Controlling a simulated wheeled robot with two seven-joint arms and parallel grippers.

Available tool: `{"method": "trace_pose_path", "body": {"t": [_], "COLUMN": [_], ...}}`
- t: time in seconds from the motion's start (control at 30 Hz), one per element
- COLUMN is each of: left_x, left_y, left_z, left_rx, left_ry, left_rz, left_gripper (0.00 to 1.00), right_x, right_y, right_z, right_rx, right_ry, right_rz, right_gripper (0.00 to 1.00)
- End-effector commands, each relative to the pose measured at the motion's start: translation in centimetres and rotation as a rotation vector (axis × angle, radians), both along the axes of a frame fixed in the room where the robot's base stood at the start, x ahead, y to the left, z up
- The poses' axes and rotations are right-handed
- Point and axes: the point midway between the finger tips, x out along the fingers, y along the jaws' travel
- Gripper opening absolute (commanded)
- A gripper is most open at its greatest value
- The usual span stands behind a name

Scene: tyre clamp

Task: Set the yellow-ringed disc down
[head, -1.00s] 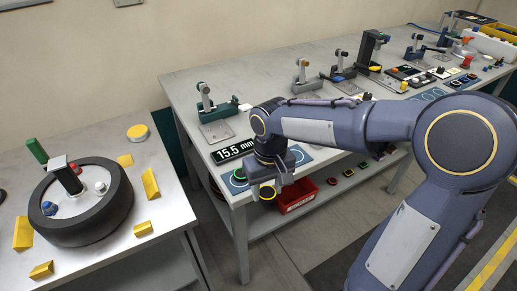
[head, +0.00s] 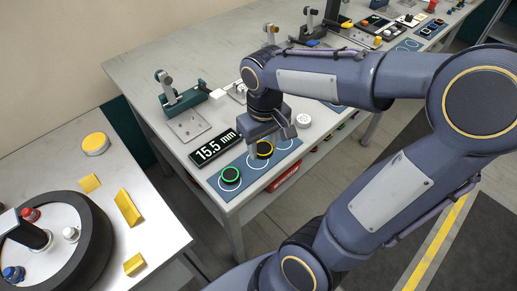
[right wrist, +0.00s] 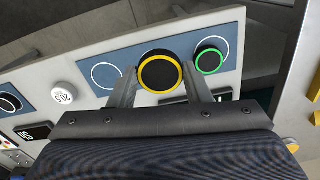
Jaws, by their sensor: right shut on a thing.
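The yellow-ringed disc (head: 264,149), black with a yellow rim, is between the fingers of my right gripper (head: 271,145), which is shut on it. In the right wrist view the disc (right wrist: 160,72) faces the camera, with a finger on each side. It is over the middle white circle of the blue mat (head: 232,196); I cannot tell whether it touches the mat. The green-ringed disc (head: 230,175) lies in the circle at the mat's near-left end. The circle on the other side (right wrist: 104,76) is empty. My left gripper is not in view.
A black "15.5 mm" display (head: 215,147) lies behind the mat. A white round piece (head: 303,120) stands beyond the mat's far end. A teal clamp (head: 182,98) stands behind. The tyre (head: 95,240) and yellow blocks (head: 128,207) are on the left table.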

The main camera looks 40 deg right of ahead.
Motion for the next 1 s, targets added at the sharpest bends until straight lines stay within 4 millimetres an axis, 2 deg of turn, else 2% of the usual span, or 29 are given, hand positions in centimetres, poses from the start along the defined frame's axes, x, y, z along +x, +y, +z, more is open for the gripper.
{"method": "trace_pose_path", "body": {"t": [0.03,0.1,0.23,0.43,0.63,1.0], "left_x": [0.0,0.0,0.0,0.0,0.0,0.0], "left_y": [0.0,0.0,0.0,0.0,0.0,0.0], "left_z": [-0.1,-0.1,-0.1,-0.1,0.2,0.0], "left_rx": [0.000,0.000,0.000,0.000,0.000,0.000], "left_ry": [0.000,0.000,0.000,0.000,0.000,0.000], "left_rz": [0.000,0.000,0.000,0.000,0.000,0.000], "left_gripper": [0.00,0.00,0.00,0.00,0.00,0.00], "right_x": [0.6,1.6,3.0,3.9,4.0,4.1], "right_y": [-0.3,-0.8,-1.4,-1.9,-2.0,-2.0], "right_z": [-1.3,-2.6,-4.3,-5.6,-8.3,-8.9], "right_rx": [0.001,0.001,0.000,0.000,0.000,0.001], "right_ry": [0.010,0.009,0.004,0.003,0.005,0.001], "right_rz": [-0.001,-0.001,0.000,-0.001,0.001,0.001], "right_gripper": [0.22,0.22,0.22,0.22,0.22,0.22]}}
